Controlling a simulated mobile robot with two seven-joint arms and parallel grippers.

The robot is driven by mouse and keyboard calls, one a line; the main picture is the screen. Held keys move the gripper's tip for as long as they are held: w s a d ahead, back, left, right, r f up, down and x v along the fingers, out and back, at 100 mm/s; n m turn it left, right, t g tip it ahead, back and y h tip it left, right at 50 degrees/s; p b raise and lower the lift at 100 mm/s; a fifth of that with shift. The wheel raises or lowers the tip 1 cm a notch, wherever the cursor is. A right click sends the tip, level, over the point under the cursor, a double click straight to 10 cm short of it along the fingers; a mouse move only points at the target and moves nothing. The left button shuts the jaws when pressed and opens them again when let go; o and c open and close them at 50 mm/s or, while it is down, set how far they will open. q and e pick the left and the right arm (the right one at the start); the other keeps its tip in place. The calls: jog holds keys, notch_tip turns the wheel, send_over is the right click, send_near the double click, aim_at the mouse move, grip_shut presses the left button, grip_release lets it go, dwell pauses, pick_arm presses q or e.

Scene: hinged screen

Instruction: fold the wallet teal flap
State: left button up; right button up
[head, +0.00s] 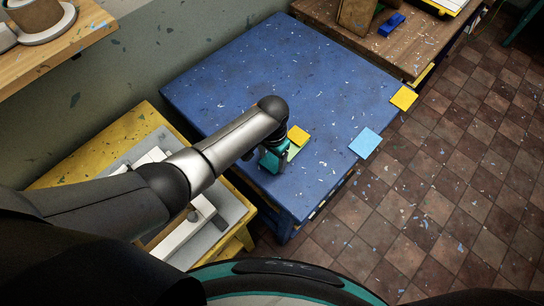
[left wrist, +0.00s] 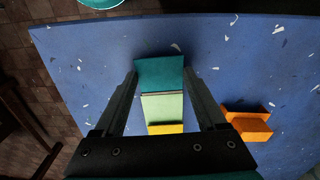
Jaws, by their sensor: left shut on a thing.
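The wallet lies on the blue table and shows three panels in a row in the left wrist view: a teal flap (left wrist: 160,70), a light green middle panel (left wrist: 163,108) and a yellow panel (left wrist: 166,129). The light green panel (head: 294,153) and the yellow panel (head: 299,134) also show in the head view, partly behind my gripper. My left gripper (left wrist: 160,75) is shut on the teal flap, with one finger at each side edge. The flap looks wider than the green panel and seems raised; its exact angle is unclear. My right gripper is not in view.
An orange block-like thing (left wrist: 247,122) stands on the blue table (head: 220,80) beside the wallet. A light blue sheet (head: 366,143) and a yellow sheet (head: 403,98) lie at the table's right edge. A yellow table (head: 85,155) with white parts stands at left. The table's far part is clear.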

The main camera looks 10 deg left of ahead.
pick_arm(q)
jog(key=shift+w+d+r+g+y+b, duration=0.15)
jog(key=shift+w+g+y+b, duration=0.25)
jog(key=shift+g+b, duration=0.5)
jog(key=g+y+b, duration=0.1)
jog(key=b, duration=0.3)
jog(key=g+b, duration=0.1)
jog(key=b, duration=0.3)
jog(key=w+g+y+b, duration=0.1)
jog(key=b, duration=0.4)
jog(key=shift+d+r+g+y, duration=0.15)
jog(key=shift+d+g+y, duration=0.15)
jog(key=shift+d, duration=0.1)
jog(key=shift+w+r+g+y+b, duration=0.1)
jog(key=shift+r+g+y+b, duration=0.15)
jog(key=shift+b, duration=0.95)
jog(key=o, duration=1.3)
